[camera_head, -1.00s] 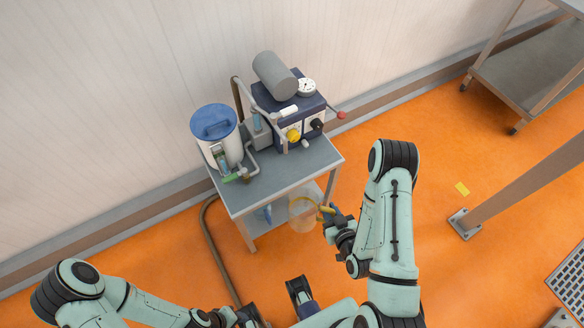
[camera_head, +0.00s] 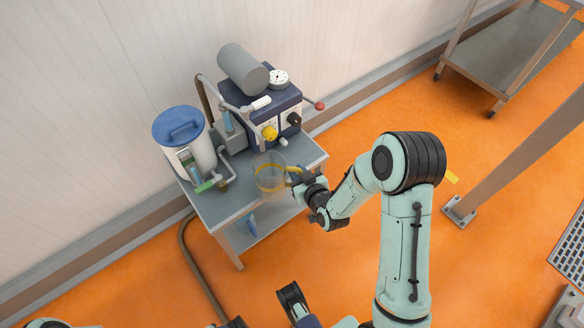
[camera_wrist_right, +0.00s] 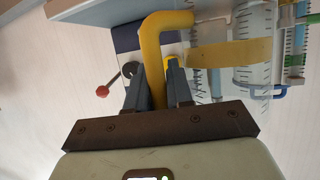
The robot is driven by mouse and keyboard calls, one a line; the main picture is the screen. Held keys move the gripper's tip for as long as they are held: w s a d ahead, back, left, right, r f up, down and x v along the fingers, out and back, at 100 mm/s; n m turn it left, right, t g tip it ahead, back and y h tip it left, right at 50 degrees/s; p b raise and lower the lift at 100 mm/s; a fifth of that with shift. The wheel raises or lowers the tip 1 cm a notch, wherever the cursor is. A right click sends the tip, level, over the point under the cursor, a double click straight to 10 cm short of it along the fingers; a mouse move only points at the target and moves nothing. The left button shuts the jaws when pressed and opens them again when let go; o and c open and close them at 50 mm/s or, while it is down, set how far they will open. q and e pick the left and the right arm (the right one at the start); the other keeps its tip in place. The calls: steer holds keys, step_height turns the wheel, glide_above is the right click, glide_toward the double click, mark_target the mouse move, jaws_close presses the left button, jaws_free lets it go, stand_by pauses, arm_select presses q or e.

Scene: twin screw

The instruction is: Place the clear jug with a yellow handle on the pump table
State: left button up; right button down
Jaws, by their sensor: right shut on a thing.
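The clear jug (camera_head: 269,180) has a yellow band and a yellow handle. In the head view it shows over the front right part of the pump table (camera_head: 232,203); I cannot tell whether its base touches the top. My right gripper (camera_head: 297,178) is shut on the jug's handle, to the right of the jug. In the right wrist view the yellow handle (camera_wrist_right: 155,60) runs between the two fingers (camera_wrist_right: 158,88), and the clear body with markings (camera_wrist_right: 250,50) is at the right. My left gripper cannot be made out clearly at the bottom edge of the head view.
A dark blue pump unit (camera_head: 262,113) with a grey cylinder (camera_head: 243,68) stands at the back of the table. A white container with a blue lid (camera_head: 180,127) and piping stand at the left. A post (camera_head: 520,160) stands at the right.

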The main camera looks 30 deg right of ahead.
arm_select(q)
steer(key=shift+w+a+f+b, duration=0.2)
steer(key=shift+w+f+b, duration=0.15)
steer(key=shift+w, duration=0.1)
arm_select(e)
steer(key=x, duration=0.4)
steer(key=shift+s, duration=0.1)
arm_select(q)
steer(key=shift+f, duration=0.1)
arm_select(e)
steer(key=shift+f, duration=0.1)
steer(key=c, duration=1)
jaws_free()
arm_select(q)
steer(key=shift+w+a, duration=0.1)
